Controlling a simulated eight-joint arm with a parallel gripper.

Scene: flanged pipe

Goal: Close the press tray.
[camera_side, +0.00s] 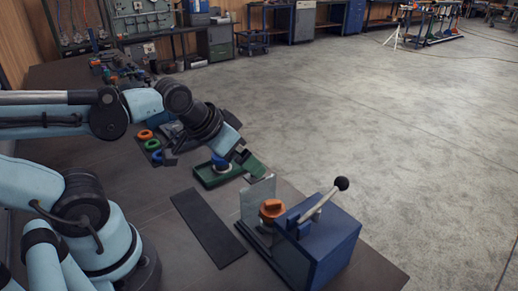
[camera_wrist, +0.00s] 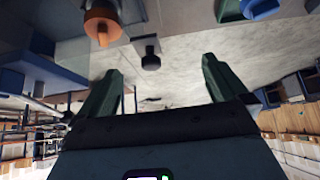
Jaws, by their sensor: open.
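The blue press (camera_side: 325,240) stands at the table's front right, with a lever ending in a black ball. In the wrist view the orange part (camera_wrist: 102,24) is at the upper left, and a dark round knob (camera_wrist: 151,62) on a grey bracket lies between my fingers in the picture. My gripper (camera_side: 246,158) is open and empty, above and behind the plate; its green fingers (camera_wrist: 162,66) frame the knob without visible contact.
A green tray (camera_side: 215,178) with a blue part (camera_side: 220,162) lies close below my gripper. A dark flat strip (camera_side: 207,228) lies left of the press. Orange, green and blue rings (camera_side: 153,144) stand farther back. The table edge runs along the right.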

